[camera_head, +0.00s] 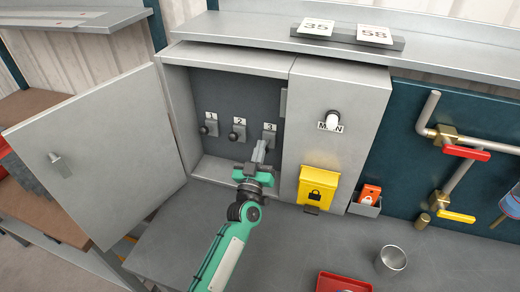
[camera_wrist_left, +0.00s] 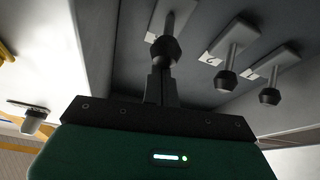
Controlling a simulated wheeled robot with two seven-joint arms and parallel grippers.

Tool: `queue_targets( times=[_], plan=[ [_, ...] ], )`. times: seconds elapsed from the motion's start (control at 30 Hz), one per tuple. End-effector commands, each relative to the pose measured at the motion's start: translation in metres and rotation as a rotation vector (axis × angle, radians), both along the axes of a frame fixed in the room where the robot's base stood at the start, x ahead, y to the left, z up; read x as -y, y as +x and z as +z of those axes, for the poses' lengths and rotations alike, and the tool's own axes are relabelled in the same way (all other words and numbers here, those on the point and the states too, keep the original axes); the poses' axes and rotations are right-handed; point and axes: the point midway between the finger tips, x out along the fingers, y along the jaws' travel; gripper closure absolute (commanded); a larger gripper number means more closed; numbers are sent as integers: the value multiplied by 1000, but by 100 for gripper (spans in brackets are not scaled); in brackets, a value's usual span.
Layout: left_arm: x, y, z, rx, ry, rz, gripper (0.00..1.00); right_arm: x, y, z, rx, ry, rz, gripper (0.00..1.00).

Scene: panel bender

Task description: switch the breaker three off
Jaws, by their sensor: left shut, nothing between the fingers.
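Breaker three (camera_head: 269,128) is the rightmost of three numbered levers inside the open grey cabinet (camera_head: 240,169). The tip of my left gripper (camera_head: 260,150) is just below and in front of it and hides its lower part. In the left wrist view breaker three's dark knob (camera_wrist_left: 164,49) sits right at the end of the shut, empty fingers (camera_wrist_left: 161,82). I cannot tell whether they touch. Breaker two (camera_head: 238,130) and breaker one (camera_head: 210,125) stand to the left, with their knobs outward. My right gripper is not in view.
The cabinet door (camera_head: 100,150) is swung open to the left. A metal cup (camera_head: 391,261) and a red tray (camera_head: 342,283) stand on the grey bench (camera_head: 290,245).

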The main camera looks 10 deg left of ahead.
Motion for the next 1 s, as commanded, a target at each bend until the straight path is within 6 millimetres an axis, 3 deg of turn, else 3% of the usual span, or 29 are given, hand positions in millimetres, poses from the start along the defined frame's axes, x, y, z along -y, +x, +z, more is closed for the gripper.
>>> queue_targets(
  times=[0.57,1.0],
  plan=[
    [0,-3,-11,-1,1,0,100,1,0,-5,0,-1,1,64],
    [-1,-5,-36,-1,-1,0,100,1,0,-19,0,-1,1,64]
  ],
)
